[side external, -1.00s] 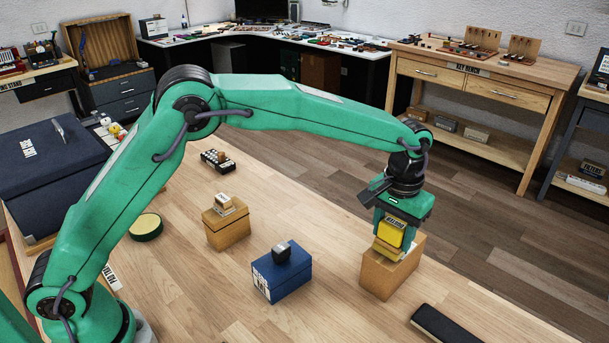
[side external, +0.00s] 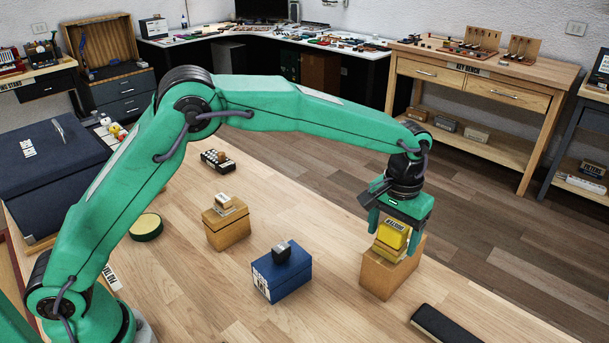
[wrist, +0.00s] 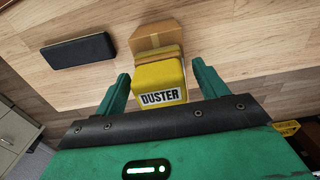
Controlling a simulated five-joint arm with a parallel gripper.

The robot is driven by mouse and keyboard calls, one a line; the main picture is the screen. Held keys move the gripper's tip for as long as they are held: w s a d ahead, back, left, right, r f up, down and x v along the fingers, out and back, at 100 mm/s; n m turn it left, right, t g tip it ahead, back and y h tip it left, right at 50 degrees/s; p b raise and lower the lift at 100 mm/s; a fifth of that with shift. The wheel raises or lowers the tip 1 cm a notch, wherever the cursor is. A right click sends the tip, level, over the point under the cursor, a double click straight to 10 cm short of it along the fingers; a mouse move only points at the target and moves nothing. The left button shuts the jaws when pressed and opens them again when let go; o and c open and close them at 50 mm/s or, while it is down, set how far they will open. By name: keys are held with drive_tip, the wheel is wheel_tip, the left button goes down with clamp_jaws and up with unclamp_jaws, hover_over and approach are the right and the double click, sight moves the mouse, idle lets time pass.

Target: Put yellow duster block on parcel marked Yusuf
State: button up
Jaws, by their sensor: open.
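The yellow duster block (side external: 392,236), marked DUSTER, sits on top of the tan parcel (side external: 376,278) at the right of the bench. In the wrist view the duster block (wrist: 159,82) stands between my fingers, with the tan parcel (wrist: 157,36) behind it. No name is readable on this parcel's visible faces. My gripper (side external: 395,226) is open around the block. In the wrist view a gap shows on each side between the block and my gripper (wrist: 161,70). A yellow layered lower part shows between the block's labelled part and the parcel.
A blue box (side external: 283,278) with a dark block on it and another tan box (side external: 228,232) with a small block on top stand to the left. A black bar (side external: 443,324) lies at the front right. A green round tin (side external: 146,227) stands farther left.

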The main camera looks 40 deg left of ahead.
sight(390, 223)
wheel_tip(390, 223, up, 12)
drive_tip(key=shift+f, duration=0.1)
idle(0.5)
drive_tip(key=shift+r, duration=0.2)
idle(0.3)
drive_tip(key=s+a+r+t, duration=0.1)
drive_tip(key=s+a+r, duration=0.3)
drive_tip(key=s+a, duration=0.3)
drive_tip(key=s+a+r+t, duration=0.2)
drive_tip(key=s+a+r, duration=0.15)
drive_tip(key=a, duration=0.45)
drive_tip(key=s+a+f+t, duration=0.1)
drive_tip(key=s+a+f, duration=0.2)
drive_tip(key=s+a, duration=0.2)
drive_tip(key=s+a+f+t, duration=0.1)
drive_tip(key=s+a+f, duration=0.3)
drive_tip(key=s, duration=0.8)
drive_tip(key=shift+s+a+f+t, duration=0.2)
drive_tip(key=shift+s+a+t, duration=0.1)
drive_tip(key=shift+a, duration=0.2)
